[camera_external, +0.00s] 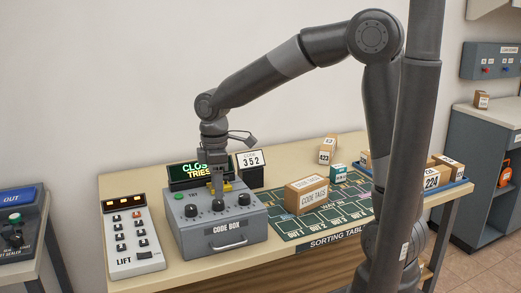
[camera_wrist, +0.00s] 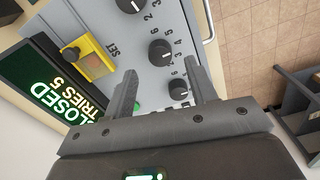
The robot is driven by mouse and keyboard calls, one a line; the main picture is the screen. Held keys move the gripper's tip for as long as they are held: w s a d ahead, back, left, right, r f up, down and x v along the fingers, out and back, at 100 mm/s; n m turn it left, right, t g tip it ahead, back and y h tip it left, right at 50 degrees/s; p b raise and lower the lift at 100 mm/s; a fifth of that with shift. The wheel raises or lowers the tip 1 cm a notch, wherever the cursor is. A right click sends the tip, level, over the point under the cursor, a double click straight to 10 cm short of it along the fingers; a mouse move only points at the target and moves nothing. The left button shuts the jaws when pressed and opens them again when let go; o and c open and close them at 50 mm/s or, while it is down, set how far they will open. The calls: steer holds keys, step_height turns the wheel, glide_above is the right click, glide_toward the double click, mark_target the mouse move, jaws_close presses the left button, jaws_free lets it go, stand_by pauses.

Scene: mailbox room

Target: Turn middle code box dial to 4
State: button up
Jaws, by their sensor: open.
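The grey code box (camera_external: 222,227) sits on the sorting table with three black dials in a row on its sloped top. The middle dial (camera_external: 218,205) is just below my gripper (camera_external: 218,192). In the wrist view the middle dial (camera_wrist: 160,51) lies just past my fingertips, between their lines. My gripper (camera_wrist: 160,66) is open and empty, and the left dial (camera_wrist: 178,89) shows between the fingers. The right dial (camera_wrist: 130,4) is at the top edge. Numbers around the middle dial are partly visible; its pointer setting is too small to tell.
The display (camera_wrist: 62,88) reads CLOSED, TRIES 5. A yellow SET switch (camera_wrist: 92,60) is beside the dials. A code card (camera_external: 251,160) reads 352. The lift panel (camera_external: 132,238) stands left; a code tags carton (camera_external: 307,196) stands right.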

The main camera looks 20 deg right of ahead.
mark_target(218, 201)
step_height(218, 201, up, 6)
steer(key=shift+r, duration=0.15)
stand_by(0.5)
steer(key=s+d+r+m+t, duration=0.1)
steer(key=s+d+m, duration=0.3)
steer(key=d, duration=0.5)
steer(key=s+d+r+m+t, duration=0.1)
steer(key=s+d+m, duration=0.3)
steer(key=d, duration=0.5)
steer(key=s+d+m+t, duration=0.3)
steer(key=d+m, duration=0.5)
steer(key=d, duration=0.2)
steer(key=shift+s+r+t, duration=0.3)
steer(key=shift+s+r, duration=0.1)
stand_by(0.9)
